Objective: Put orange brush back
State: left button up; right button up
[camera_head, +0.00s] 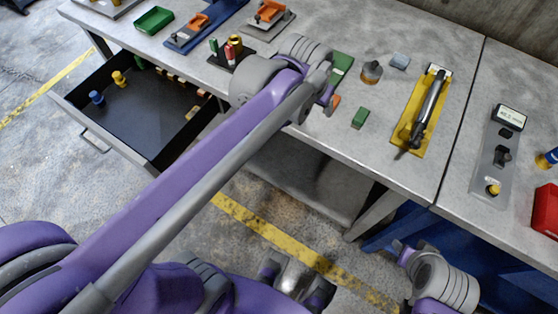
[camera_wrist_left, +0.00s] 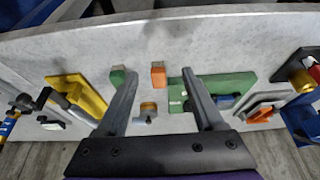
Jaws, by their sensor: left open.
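The orange brush (camera_wrist_left: 158,74), a small block with a pale end, lies on the grey tabletop in the left wrist view. A bit of it shows in the head view (camera_head: 335,101), largely hidden by my left wrist. My left gripper (camera_wrist_left: 157,77) is open, its fingers on either side of the orange brush, not closed on it. A similar green brush (camera_head: 360,117) lies beside it, near the left finger in the wrist view (camera_wrist_left: 118,76). A green board (camera_head: 342,67) with small items lies on the other side. My right arm's end (camera_head: 405,254) is low, off the table; its jaw state is unclear.
A round brass-coloured object (camera_head: 372,71) and a grey block (camera_head: 399,61) stand nearby. A yellow tray (camera_head: 408,128) with a long tool lies to the right. An open drawer (camera_head: 128,128) juts out at left. A red container (camera_head: 546,210) is at far right.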

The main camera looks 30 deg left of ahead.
pick_arm(q)
jog(key=s+a+f, duration=0.1)
jog(key=s+f, duration=0.4)
jog(key=s, duration=0.3)
jog(key=s+f, duration=0.6)
jog(key=s, duration=0.3)
jog(key=shift+s+a+t, duration=0.25)
jog(key=shift+a+t, duration=0.05)
jog(key=shift+a, duration=0.1)
dwell(0.7)
